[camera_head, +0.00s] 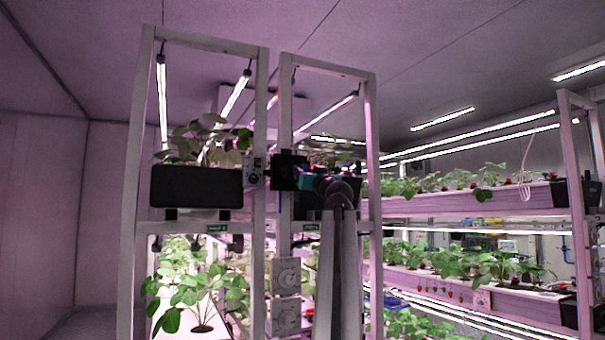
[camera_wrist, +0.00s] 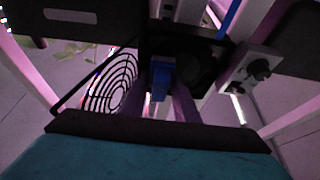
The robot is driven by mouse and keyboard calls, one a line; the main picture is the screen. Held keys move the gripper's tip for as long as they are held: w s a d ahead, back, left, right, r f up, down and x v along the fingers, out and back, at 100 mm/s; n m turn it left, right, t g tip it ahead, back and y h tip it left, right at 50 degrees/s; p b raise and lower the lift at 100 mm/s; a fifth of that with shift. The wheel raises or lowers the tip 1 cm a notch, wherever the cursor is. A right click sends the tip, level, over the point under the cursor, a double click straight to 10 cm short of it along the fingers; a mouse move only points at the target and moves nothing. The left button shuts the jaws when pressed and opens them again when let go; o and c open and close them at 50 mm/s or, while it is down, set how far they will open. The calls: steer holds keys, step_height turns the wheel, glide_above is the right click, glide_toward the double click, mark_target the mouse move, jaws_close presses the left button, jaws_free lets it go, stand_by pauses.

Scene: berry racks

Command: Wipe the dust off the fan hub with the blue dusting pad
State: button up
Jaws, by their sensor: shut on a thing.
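In the wrist view, my gripper (camera_wrist: 162,92) is shut on the blue dusting pad (camera_wrist: 160,76), a small blue block held between its fingers. The pad is in front of the dark fan (camera_wrist: 212,56), and I cannot tell whether it touches it. The fan hub is dark and partly hidden behind the pad and fingers. Dust on it cannot be made out. A round wire grille (camera_wrist: 113,88) shows to the left of the fan. In the head view, my arm reaches up to a black shape between the two rack frames, where fan and gripper blend together.
A grey box with round fittings (camera_wrist: 252,70) is right of the fan. White rack posts (camera_head: 372,150) stand close around my arm. Planted racks (camera_head: 460,203) fill the right side.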

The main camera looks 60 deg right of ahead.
steer(key=shift+a, duration=0.1)
steer(key=shift+w+a, duration=0.95)
steer(key=shift+a, duration=0.2)
steer(key=shift+a, duration=0.1)
steer(key=shift+w+a, duration=0.45)
steer(key=shift+a, duration=0.2)
steer(key=shift+w+a, duration=0.45)
steer(key=shift+a, duration=0.15)
steer(key=shift+s+a, duration=0.55)
steer(key=shift+s, duration=0.25)
steer(key=shift+s+a, duration=0.6)
steer(key=shift+s, duration=0.25)
steer(key=shift+s+a, duration=0.55)
steer(key=shift+s, duration=0.25)
